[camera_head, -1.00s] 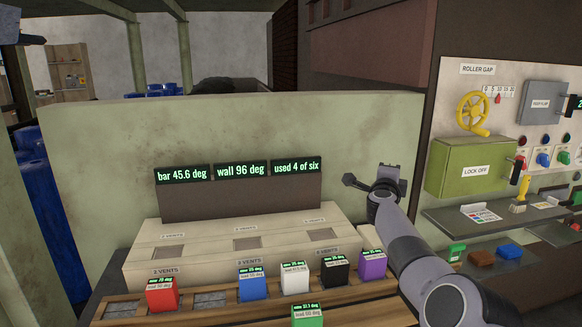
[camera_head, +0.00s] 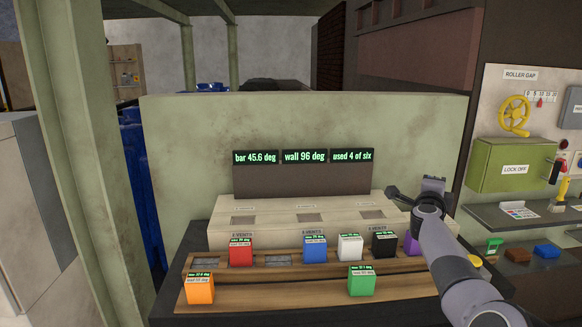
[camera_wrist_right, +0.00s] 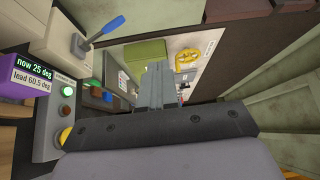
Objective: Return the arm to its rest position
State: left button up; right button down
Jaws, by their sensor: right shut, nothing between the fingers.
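My right arm (camera_head: 450,255) comes in from the lower right in the head view, its hand raised over the right end of the bench and partly covering the purple block (camera_head: 411,243). In the right wrist view my right gripper (camera_wrist_right: 156,84) is shut, with nothing between its fingers. The purple block (camera_wrist_right: 22,88) also shows at the left there, apart from the fingers. My left gripper is not in view.
Red (camera_head: 240,255), blue (camera_head: 315,252), white (camera_head: 349,249) and black (camera_head: 384,246) blocks stand in a row. Orange (camera_head: 200,290) and green (camera_head: 362,284) blocks stand in front. A panel with a yellow wheel (camera_head: 514,116) and a shelf (camera_head: 530,215) lie right. A green post (camera_head: 75,150) stands left.

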jog(key=s+d+f+n+y, duration=0.1)
jog(key=s+f+n, duration=0.2)
jog(key=f, duration=0.3)
jog(key=s+d+f+n+y, duration=0.1)
jog(key=s+f+n, duration=0.3)
jog(key=f, duration=0.3)
jog(key=s+d+f+n+t+y, duration=0.1)
jog(key=s+f+n, duration=0.2)
jog(key=f, duration=0.3)
jog(key=shift+s+f+n, duration=0.35)
jog(key=shift+n, duration=0.05)
jog(key=s+a+f+n+g+y, duration=0.1)
jog(key=s+a+f+n+y, duration=0.1)
jog(key=s+a+f+n, duration=0.45)
jog(key=s+a+f+n+g+y, duration=0.15)
jog(key=s+f, duration=0.25)
jog(key=s, duration=0.5)
jog(key=s+a+f+n+g+y, duration=0.25)
jog(key=s+a+f+n, duration=0.2)
jog(key=s, duration=0.35)
jog(key=s+a+n+g+y, duration=0.1)
jog(key=s+a, duration=0.1)
jog(key=s, duration=0.4)
jog(key=s+a+f+n+y, duration=0.1)
jog(key=s+a, duration=0.2)
jog(key=s, duration=0.4)
jog(key=shift+s+a+f+g, duration=0.25)
jog(key=shift+s+g, duration=0.05)
jog(key=shift+g, duration=0.1)
jog(key=shift+n, duration=0.25)
